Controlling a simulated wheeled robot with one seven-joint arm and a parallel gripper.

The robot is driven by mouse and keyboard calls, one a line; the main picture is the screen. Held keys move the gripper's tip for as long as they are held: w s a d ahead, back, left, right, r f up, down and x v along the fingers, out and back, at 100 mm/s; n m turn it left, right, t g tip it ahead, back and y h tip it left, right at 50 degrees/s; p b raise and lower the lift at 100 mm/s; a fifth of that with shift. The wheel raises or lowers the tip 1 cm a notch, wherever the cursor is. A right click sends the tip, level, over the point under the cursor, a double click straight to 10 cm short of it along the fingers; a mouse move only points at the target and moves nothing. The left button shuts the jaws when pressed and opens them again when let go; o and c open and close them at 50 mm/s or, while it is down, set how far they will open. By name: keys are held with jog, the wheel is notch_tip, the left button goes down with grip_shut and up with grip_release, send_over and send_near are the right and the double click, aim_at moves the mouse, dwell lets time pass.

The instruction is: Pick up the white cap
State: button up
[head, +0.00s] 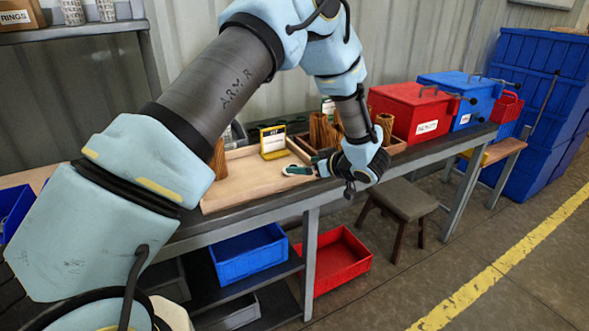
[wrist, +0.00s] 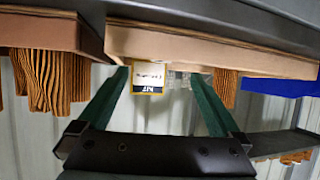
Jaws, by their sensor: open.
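I cannot make out a white cap in either view. My gripper (head: 300,170) hangs low over the bench, near the right end of the light wooden tray (head: 238,187) in the head view. In the wrist view the picture is upside down. There my gripper's (wrist: 160,80) two green fingers are spread apart with nothing held between them. The tray's edge (wrist: 200,47) lies beyond the fingertips. A yellow-framed card (wrist: 147,80) shows between the fingers; it stands at the back of the tray in the head view (head: 273,141).
Brown pleated cartridges (head: 318,130) stand in a darker tray right of the light one. A red box (head: 410,112) and a blue box (head: 458,98) stand farther right on the bench. A stool (head: 405,198) is in front. Much of the light tray's floor looks bare.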

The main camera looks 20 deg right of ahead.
jog(key=x, duration=0.2)
jog(key=p+x, duration=0.1)
jog(key=x, duration=0.2)
jog(key=shift+s+f, duration=0.15)
jog(key=shift+f, duration=0.1)
jog(key=c, duration=1.2)
